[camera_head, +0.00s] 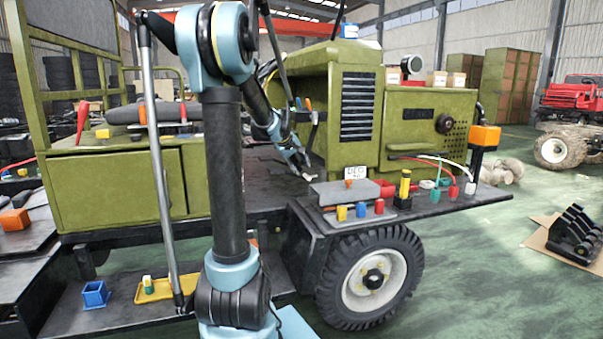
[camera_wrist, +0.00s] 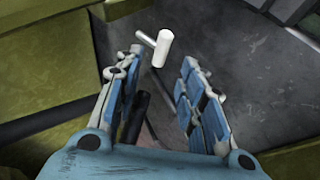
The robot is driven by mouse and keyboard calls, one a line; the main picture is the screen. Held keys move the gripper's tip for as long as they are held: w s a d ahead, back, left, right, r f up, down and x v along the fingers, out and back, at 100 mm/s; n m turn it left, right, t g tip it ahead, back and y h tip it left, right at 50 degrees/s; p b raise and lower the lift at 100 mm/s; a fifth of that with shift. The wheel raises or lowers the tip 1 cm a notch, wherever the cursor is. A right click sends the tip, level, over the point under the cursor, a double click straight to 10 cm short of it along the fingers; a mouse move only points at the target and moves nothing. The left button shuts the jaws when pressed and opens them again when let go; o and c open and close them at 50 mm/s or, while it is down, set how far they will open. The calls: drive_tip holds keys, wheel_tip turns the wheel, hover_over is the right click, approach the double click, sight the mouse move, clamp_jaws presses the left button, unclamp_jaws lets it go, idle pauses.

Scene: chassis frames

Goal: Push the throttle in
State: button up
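A white T-shaped handle on a short pale rod (camera_wrist: 162,47) shows in the wrist view, near the tips of my gripper (camera_wrist: 161,62). It looks like the throttle, but no label on it can be read. My gripper is open, with a clear gap between its blue and white fingers. The handle appears in line with that gap; I cannot tell whether it is touched. In the head view my gripper (camera_head: 303,168) is low over the dark deck, beside the olive engine housing. The handle cannot be made out clearly there.
The grilled olive engine housing (camera_head: 342,120) rises close by. A dark rod (camera_wrist: 136,118) shows between the fingers.

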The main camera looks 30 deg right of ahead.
drive_tip(key=shift+v, duration=2.45)
drive_tip(key=s+a+f+y, duration=0.1)
drive_tip(key=s+a+f, duration=0.15)
drive_tip(key=a, duration=0.55)
drive_tip(key=s+a+f+y, duration=0.1)
drive_tip(key=s+a, duration=0.3)
drive_tip(key=a, duration=0.4)
drive_tip(key=s+a+f+y, duration=0.1)
drive_tip(key=s+a+f, duration=0.15)
drive_tip(key=a, duration=0.55)
drive_tip(key=s+a+f+y, duration=0.2)
drive_tip(key=s+a+f, duration=0.5)
drive_tip(key=s+a, duration=0.2)
drive_tip(key=s+a+f+n+g+y, duration=0.1)
drive_tip(key=s+a+f+y, duration=0.1)
drive_tip(key=s+a+f, duration=0.4)
drive_tip(key=s+a, duration=0.3)
drive_tip(key=shift+s+a+f+n, duration=0.3)
drive_tip(key=shift+s+f, duration=0.05)
drive_tip(key=shift+f, duration=0.05)
